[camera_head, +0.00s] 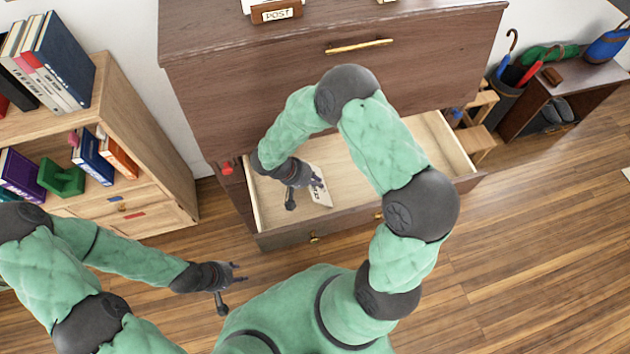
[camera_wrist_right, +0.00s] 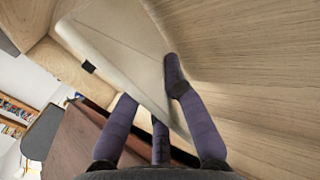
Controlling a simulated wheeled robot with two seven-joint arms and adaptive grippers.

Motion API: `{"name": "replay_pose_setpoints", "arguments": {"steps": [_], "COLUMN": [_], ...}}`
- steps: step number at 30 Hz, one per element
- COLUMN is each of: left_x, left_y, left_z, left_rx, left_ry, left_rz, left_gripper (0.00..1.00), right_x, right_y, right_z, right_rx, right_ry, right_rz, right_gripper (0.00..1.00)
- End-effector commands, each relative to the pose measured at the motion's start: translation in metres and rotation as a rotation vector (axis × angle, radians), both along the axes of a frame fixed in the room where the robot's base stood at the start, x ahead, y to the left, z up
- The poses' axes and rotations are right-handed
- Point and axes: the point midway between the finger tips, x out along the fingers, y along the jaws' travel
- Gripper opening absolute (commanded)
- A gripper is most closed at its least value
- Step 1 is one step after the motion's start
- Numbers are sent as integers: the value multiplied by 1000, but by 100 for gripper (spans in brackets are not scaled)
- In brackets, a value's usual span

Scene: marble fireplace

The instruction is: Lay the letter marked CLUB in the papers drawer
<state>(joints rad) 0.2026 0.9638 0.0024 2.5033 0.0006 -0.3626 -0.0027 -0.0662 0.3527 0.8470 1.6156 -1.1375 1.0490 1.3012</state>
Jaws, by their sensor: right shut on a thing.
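The letter (camera_head: 320,195) is a flat cream envelope with small dark marks that I cannot read for certain. My right gripper (camera_head: 304,181) is shut on it inside the open, pale-lined papers drawer (camera_head: 347,158), towards the drawer's left end. In the right wrist view, the envelope (camera_wrist_right: 125,42) shows its flap side close to the drawer's wooden inside, with the dark fingers (camera_wrist_right: 160,95) at its edge. I cannot tell whether the letter touches the drawer bottom. My left gripper (camera_head: 230,284) is open and empty over the floor, in front of the drawer.
The dark wooden cabinet (camera_head: 250,95) rises behind the drawer, with a POST holder (camera_head: 275,12) on top. A bookshelf (camera_head: 150,120) stands at left. An umbrella stand (camera_head: 507,95) and a bench (camera_head: 575,85) are at right. My right arm crosses above the drawer, whose visible right part is empty.

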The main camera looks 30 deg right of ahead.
Motion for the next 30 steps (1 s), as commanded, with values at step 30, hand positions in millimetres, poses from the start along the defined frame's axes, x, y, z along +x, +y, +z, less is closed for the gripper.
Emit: {"name": "replay_pose_setpoints", "arguments": {"steps": [30], "left_x": [0], "left_y": [0], "left_z": [0], "left_rx": [0], "left_ry": [0], "left_rz": [0], "left_gripper": [40], "right_x": [12], "right_y": [44], "right_z": [66], "right_rx": [0], "right_ry": [-4], "right_rz": [3], "right_gripper": [39]}}
